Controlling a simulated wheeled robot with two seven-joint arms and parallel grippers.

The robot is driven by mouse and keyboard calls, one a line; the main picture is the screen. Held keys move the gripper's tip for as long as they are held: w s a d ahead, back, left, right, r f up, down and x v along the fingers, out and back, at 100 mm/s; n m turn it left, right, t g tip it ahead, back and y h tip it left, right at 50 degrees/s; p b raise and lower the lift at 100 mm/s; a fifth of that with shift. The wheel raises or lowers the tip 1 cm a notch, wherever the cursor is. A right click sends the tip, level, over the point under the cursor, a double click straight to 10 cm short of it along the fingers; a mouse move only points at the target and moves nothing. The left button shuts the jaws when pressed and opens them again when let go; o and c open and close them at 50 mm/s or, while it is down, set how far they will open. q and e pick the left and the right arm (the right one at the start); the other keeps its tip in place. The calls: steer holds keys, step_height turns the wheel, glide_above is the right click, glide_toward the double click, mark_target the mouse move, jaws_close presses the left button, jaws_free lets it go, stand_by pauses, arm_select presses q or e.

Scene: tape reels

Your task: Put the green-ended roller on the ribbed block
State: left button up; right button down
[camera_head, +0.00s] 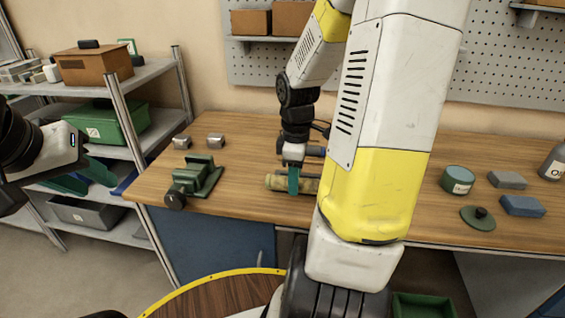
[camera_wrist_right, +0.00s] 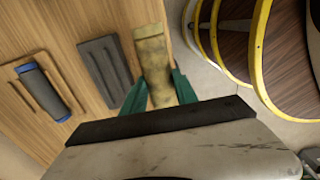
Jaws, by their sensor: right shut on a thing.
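My right gripper (camera_head: 293,183) is shut on a mottled tan-olive roller (camera_head: 274,182) near the table's front edge. In the right wrist view, the roller (camera_wrist_right: 153,58) runs away from me between the green fingers (camera_wrist_right: 162,92). I cannot clearly make out its end colour, or whether it touches the table. The dark grey ribbed block (camera_wrist_right: 104,68) lies on the table just left of the roller, apart from it, with long grooves on top. In the head view the gripper and arm mostly hide it. My left gripper (camera_head: 55,150) is at the left edge, away from the table; its fingertips are unclear.
A blue-ended dark roller (camera_wrist_right: 43,92) rests on another block beyond the ribbed one. A green fixture with a black knob (camera_head: 197,178) and small metal blocks (camera_head: 215,140) stand left. A teal tin (camera_head: 458,179), a lid (camera_head: 478,218) and a blue block (camera_head: 522,205) lie right.

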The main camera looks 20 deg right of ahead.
steer(key=w+d, duration=0.1)
steer(key=w, duration=0.2)
steer(key=w+d, duration=0.2)
steer(key=w, duration=0.1)
steer(key=w+d+f, duration=0.1)
steer(key=w+d, duration=0.1)
steer(key=w, duration=0.1)
steer(key=shift+d, duration=0.25)
steer(key=shift+w+d+f, duration=0.1)
steer(key=shift+w+f, duration=0.05)
steer(key=shift+f, duration=1.6)
steer(key=shift+f, duration=0.1)
steer(key=c, duration=1)
jaws_free()
steer(key=shift+o, duration=0.2)
